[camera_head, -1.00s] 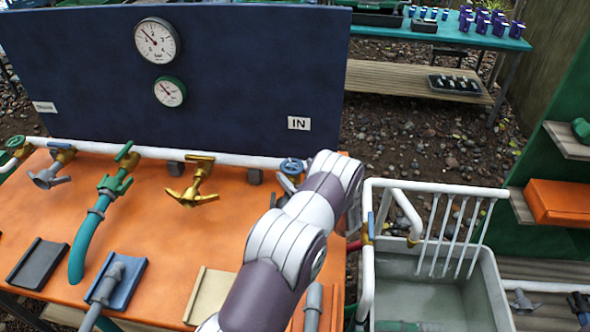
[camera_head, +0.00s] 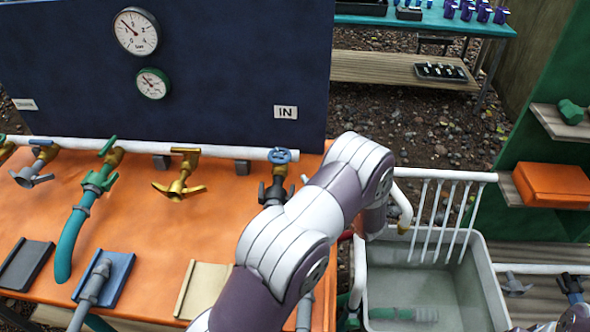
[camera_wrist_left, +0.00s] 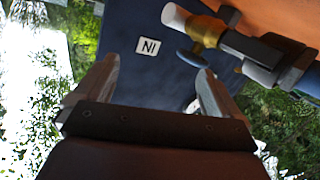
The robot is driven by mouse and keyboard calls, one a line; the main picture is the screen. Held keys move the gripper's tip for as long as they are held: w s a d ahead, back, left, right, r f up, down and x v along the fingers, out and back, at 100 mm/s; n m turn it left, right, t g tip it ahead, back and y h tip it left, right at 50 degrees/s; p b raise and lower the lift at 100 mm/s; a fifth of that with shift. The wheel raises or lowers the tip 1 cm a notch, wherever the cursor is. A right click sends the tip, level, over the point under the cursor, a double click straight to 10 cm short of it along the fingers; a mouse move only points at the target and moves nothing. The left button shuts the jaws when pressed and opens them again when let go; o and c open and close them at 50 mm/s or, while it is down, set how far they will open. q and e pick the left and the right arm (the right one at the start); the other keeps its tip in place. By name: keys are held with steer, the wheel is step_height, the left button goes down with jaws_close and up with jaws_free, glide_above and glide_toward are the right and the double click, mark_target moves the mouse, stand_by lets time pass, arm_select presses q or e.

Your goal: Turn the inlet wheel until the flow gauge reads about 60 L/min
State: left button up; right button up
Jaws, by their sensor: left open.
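The blue inlet wheel (camera_head: 280,156) sits on the white pipe below the IN label (camera_head: 285,112). A large white gauge (camera_head: 136,31) and a smaller green-rimmed gauge (camera_head: 152,83) are on the dark blue panel; their readings are too small to tell. My left arm reaches across the right of the orange table, and its gripper is hidden in the head view. In the left wrist view my left gripper (camera_wrist_left: 155,85) is open and empty. Beyond its right finger is a brass fitting with a blue handle (camera_wrist_left: 195,58), apparently the wheel, apart from the finger. My right gripper is out of view.
Several valves, including a brass one (camera_head: 179,187) and a green one (camera_head: 100,180), line the pipe on the left. A grey basin (camera_head: 480,282) with a white rack (camera_head: 440,178) stands to the right of my arm. The orange tabletop (camera_head: 170,235) has bare areas.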

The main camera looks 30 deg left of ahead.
mark_target(280, 154)
arm_select(q)
steer(key=w+a+n+g+y+b, duration=0.1)
steer(key=w+n+g+y+b, duration=0.3)
steer(key=n, duration=0.8)
steer(key=a+n+g+y+b, duration=0.15)
steer(key=n+b, duration=0.45)
steer(key=n, duration=0.7)
steer(key=s+a+n+g+b, duration=0.1)
steer(key=a+n+g, duration=0.1)
steer(key=a+n, duration=0.2)
steer(key=s+a+n+g+h+b, duration=0.1)
steer(key=a+n+g+b, duration=0.1)
steer(key=a+n, duration=0.2)
steer(key=s+a+n+g+b, duration=0.1)
steer(key=a+n, duration=0.3)
steer(key=n, duration=0.4)
steer(key=shift+s+a+f+n+g+h, duration=0.3)
steer(key=shift+n+g, duration=0.1)
steer(key=shift+g, duration=0.15)
steer(key=shift+d, duration=0.1)
steer(key=c, duration=1)
